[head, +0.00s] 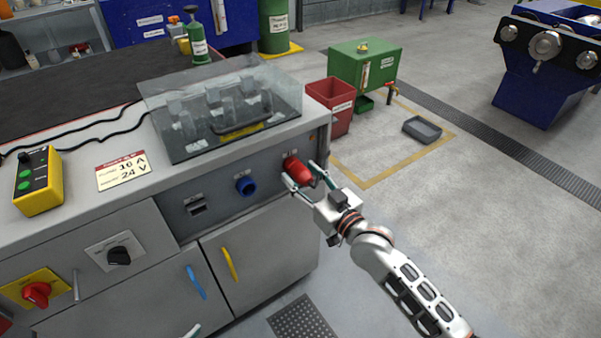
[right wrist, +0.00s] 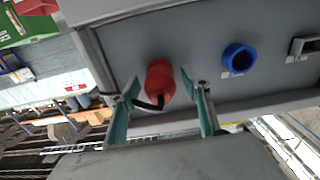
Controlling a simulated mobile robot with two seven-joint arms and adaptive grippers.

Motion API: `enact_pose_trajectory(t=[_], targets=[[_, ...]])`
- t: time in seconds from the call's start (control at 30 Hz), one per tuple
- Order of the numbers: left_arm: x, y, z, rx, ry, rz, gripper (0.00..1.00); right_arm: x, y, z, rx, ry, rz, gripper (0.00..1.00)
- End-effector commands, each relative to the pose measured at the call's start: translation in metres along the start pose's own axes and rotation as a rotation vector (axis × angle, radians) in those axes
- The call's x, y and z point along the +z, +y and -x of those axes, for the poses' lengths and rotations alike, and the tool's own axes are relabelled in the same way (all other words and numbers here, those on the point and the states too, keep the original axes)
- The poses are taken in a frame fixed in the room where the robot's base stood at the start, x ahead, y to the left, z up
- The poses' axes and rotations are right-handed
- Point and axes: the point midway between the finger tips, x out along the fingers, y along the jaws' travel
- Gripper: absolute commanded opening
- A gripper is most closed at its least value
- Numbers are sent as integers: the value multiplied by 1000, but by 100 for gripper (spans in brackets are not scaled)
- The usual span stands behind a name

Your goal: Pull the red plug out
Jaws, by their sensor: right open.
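The red plug (head: 297,170) sits in the front panel of the grey cabinet, near its right end. My right gripper (head: 304,182) is open with its fingers around the plug's outer end in the head view. In the right wrist view, the red plug (right wrist: 159,80) lies between the two teal-padded fingers of the gripper (right wrist: 161,103), with gaps showing on both sides. A short black piece hangs at the plug's near end. At the bottom edge of the head view, a small teal-padded tip (head: 192,331) shows, likely of my left gripper; its opening cannot be judged.
A blue socket (head: 245,185) is left of the plug on the same panel, with a grey socket (head: 196,207) beyond it. A transparent cover (head: 222,95) stands on the cabinet top. A red bin (head: 332,103) and green tank (head: 364,68) stand behind.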

Motion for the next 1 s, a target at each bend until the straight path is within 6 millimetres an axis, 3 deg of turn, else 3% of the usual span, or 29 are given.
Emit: enact_pose_trajectory(t=[0.73,0.77,0.93,1.0], targets=[[0,1,4,1,-3,0,55,0,0,0,0,-1,0,47],[0,1,4,1,-3,0,55,0,0,0,0,-1,0,45],[0,1,4,1,-3,0,55,0,0,0,0,0,0,0],[-1,0,3,1,-2,-1,55,-1,0,0,0,1,0,0]])
